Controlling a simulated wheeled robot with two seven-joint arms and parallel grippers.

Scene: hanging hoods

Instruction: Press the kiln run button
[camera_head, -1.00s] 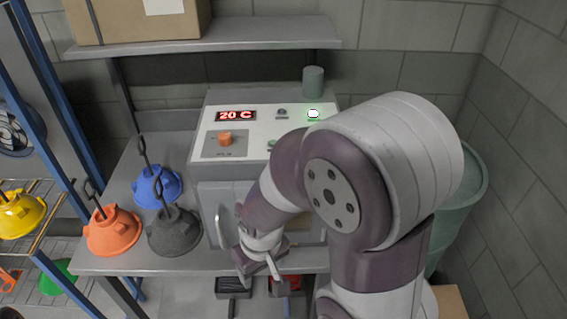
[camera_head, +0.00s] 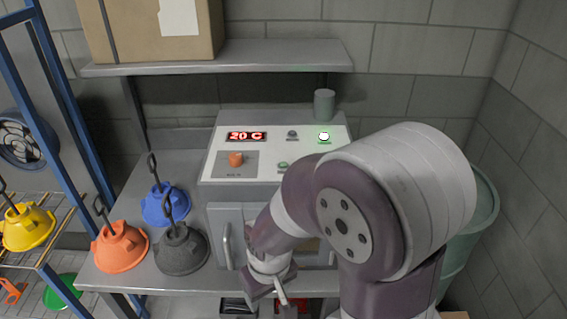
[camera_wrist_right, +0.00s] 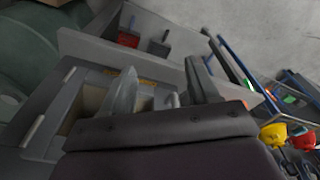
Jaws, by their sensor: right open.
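The kiln (camera_head: 212,165) stands on a grey bench against the wall. Its sloping white panel carries a red display reading 20 C (camera_head: 246,136), an orange knob (camera_head: 236,159), a dark round button (camera_head: 292,134), a green button (camera_head: 283,166) and a lit button with a green ring (camera_head: 324,136). The labels are too small to read, so I cannot tell which is the run button. My right gripper (camera_head: 273,299) hangs low in front of the kiln door, below the panel, open and empty. Its two fingers (camera_wrist_right: 163,90) show apart in the right wrist view. My right arm hides the panel's lower right.
Blue (camera_head: 158,207), orange (camera_head: 120,249) and dark grey (camera_head: 181,252) hoods with hooks stand on the bench left of the kiln. A shelf (camera_head: 270,57) with a cardboard box (camera_head: 130,32) is above. A grey cylinder (camera_head: 324,104) stands behind the panel. A green bin (camera_head: 478,215) is at right.

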